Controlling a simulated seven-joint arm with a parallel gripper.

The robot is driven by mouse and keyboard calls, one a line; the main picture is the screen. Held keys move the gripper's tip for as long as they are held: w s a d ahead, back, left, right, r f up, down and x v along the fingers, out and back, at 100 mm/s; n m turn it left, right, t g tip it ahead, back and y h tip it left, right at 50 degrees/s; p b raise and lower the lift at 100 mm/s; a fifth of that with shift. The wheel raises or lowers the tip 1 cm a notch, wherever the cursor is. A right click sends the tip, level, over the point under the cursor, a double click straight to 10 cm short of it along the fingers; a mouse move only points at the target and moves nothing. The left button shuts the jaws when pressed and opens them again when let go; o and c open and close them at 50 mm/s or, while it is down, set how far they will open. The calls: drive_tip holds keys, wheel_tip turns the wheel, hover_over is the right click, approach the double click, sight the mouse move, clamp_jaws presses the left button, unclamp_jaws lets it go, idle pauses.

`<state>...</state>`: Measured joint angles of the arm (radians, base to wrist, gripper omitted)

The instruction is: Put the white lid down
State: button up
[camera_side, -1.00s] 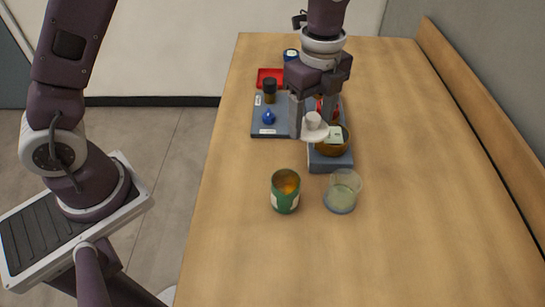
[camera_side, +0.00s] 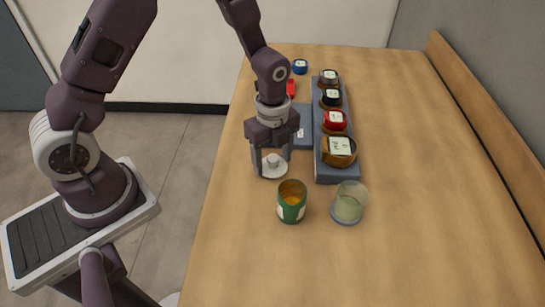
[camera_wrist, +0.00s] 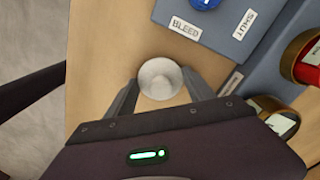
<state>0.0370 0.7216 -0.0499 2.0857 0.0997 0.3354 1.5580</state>
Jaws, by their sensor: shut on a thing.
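The white lid (camera_side: 271,168) is a flat round disc with a knob on top. My gripper (camera_side: 271,164) is shut on the lid's knob. The lid is level at or just above the bare wood, left of the gauge rail and behind the green cup; I cannot tell if it touches the table. In the wrist view the round white lid (camera_wrist: 160,78) shows between the two fingers (camera_wrist: 162,90), near the table's left edge.
A green cup (camera_side: 291,203) with amber contents and a clear glass cup (camera_side: 349,203) stand in front. A blue-grey panel (camera_wrist: 222,38) labelled BLEED and SHUT lies beyond the lid. The table's right side is clear.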

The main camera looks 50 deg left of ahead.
sight(272, 156)
drive_tip(key=o, duration=1.3)
drive_tip(key=shift+f, duration=0.1)
drive_tip(key=s+a+r+n+t, duration=0.1)
drive_tip(key=s+r+n, duration=0.15)
drive_tip(key=r, duration=0.75)
drive_tip(key=s+r+n+t, duration=0.1)
drive_tip(key=s+r+n, duration=0.15)
drive_tip(key=r, duration=0.75)
drive_tip(key=s+r+n+t, duration=0.1)
drive_tip(key=s+r+n, duration=0.1)
drive_tip(key=s+n, duration=0.2)
drive_tip(key=s+a+r+n+t, duration=0.1)
drive_tip(key=s+r+n, duration=0.1)
drive_tip(key=s+n, duration=0.3)
drive_tip(key=s+r+n+t, duration=0.1)
drive_tip(key=s+r+n, duration=0.1)
drive_tip(key=s+n, duration=0.3)
drive_tip(key=shift+s+a+r+n+t, duration=0.15)
drive_tip(key=shift+a+n+t, duration=0.15)
drive_tip(key=shift+n, duration=0.1)
